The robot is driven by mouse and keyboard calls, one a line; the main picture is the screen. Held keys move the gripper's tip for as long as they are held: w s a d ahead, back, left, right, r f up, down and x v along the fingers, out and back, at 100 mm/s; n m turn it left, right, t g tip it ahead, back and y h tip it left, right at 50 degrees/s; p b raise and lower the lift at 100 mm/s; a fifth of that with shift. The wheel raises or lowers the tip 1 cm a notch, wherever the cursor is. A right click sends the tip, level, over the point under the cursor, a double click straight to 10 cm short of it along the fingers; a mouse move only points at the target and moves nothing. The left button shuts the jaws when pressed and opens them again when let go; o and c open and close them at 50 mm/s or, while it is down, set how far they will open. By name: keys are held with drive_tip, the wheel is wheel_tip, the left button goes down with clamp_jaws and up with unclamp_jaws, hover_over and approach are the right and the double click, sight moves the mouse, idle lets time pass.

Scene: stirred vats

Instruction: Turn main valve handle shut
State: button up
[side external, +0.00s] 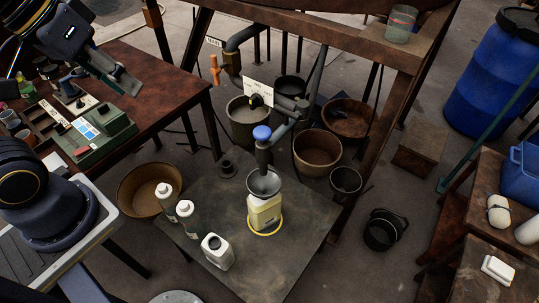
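An orange valve handle (214,69) stands roughly upright at the left end of a pipe fitting under the wooden frame. A small white tag (213,41) hangs just above it, its lettering too small to read surely. A blue round knob (262,133) sits on a vertical spout above a grey funnel (264,183) in a pale yellow jug (264,212). My gripper (122,84) is at the upper left, above the brown table and well left of the orange handle, touching neither handle. Its fingers are seen edge-on, so their opening is unclear.
Dark pipes (248,34) and a larger white tag (258,93) lie right of the orange handle. A thick wooden beam (320,40) crosses above. The brown table (165,75) holds a green box (100,130). White bottles (217,250) stand on the low grey table (200,190).

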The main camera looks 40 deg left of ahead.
drive_tip(key=shift+o, duration=1.1)
drive_tip(key=w+d+r+n+g+h, duration=0.2)
drive_tip(key=w+d+n+h, duration=0.2)
drive_tip(key=w, duration=0.2)
drive_tip(key=shift+d+r+n, duration=0.3)
drive_tip(key=shift+d, duration=0.1)
drive_tip(key=w+a+f+n+t+h, duration=0.2)
drive_tip(key=w+a+n+h, duration=0.3)
drive_tip(key=w, duration=0.4)
drive_tip(key=w+a+f+n+t+h, duration=0.1)
drive_tip(key=w+a+n+h, duration=0.2)
drive_tip(key=w+a+n, duration=0.5)
drive_tip(key=w+a+f+n+t+y, duration=0.1)
drive_tip(key=w+a+f+n+t, duration=0.15)
drive_tip(key=a+f, duration=0.4)
drive_tip(key=w+a+f+n+t, duration=0.1)
drive_tip(key=a+f+n+t, duration=0.3)
drive_tip(key=a, duration=0.3)
drive_tip(key=n+t+y, duration=0.3)
approach(215, 69)
drive_tip(key=x, duration=0.3)
drive_tip(key=r+x, duration=0.1)
drive_tip(key=x, duration=0.6)
drive_tip(key=shift+w+a+r, duration=0.35)
